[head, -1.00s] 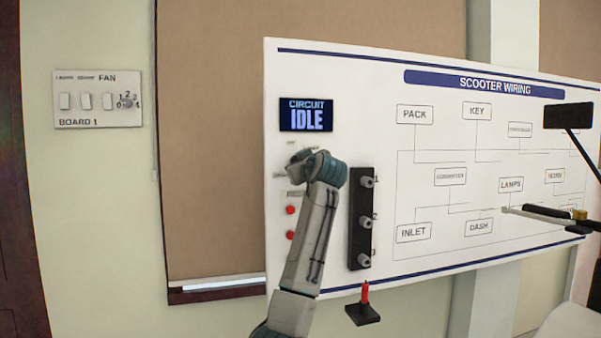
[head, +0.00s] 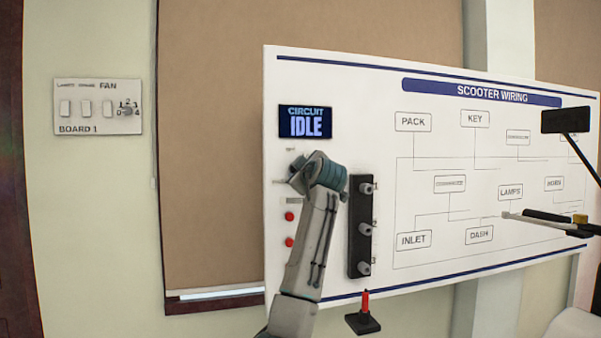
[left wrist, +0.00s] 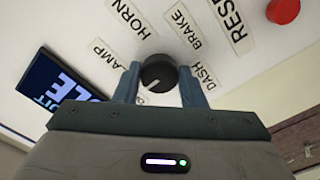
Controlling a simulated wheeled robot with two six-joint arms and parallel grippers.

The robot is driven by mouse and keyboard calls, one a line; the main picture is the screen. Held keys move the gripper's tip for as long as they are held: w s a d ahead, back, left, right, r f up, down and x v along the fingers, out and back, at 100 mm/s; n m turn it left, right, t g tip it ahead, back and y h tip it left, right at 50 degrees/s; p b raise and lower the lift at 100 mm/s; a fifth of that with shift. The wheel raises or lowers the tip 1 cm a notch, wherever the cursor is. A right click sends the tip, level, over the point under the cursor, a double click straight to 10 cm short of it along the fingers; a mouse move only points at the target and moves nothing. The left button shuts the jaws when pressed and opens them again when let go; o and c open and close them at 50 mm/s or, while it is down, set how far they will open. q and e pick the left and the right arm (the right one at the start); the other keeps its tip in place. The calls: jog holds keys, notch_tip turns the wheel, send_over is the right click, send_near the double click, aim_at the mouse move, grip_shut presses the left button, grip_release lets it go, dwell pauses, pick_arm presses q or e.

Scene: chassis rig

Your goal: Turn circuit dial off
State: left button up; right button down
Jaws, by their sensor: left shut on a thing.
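The circuit dial (left wrist: 158,73) is a round dark knob with a pale pointer line on the white board. Labels HORN, BRAKE, DASH and one reading AMP stand around it in the left wrist view. My left gripper (left wrist: 160,86) has its two blue-grey fingers on either side of the knob and is shut on it. In the head view my left gripper (head: 298,172) is at the board, and my wrist hides the dial. The circuit display (head: 306,122) above reads IDLE, and part of it shows in the left wrist view (left wrist: 58,92).
A red button (left wrist: 283,10) sits beside a label starting RES. Two red buttons (head: 289,216) are left of my forearm. A black strip with numbered knobs (head: 359,228) is close on its right. A fan switch panel (head: 98,106) hangs on the wall at left.

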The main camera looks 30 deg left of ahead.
pick_arm(q)
jog(key=o, duration=1)
jog(key=b+v, duration=0.2)
jog(key=v, duration=0.8)
jog(key=shift+s+d+b, duration=0.25)
jog(key=shift+s+b, duration=0.05)
jog(key=shift+b, duration=0.05)
pick_arm(e)
jog(key=w+r, duration=0.3)
jog(key=r, duration=0.4)
jog(key=shift+w+a+r, duration=0.3)
jog(key=shift+a+r, duration=0.05)
jog(key=shift+r, duration=0.05)
pick_arm(q)
jog(key=shift+f, duration=0.1)
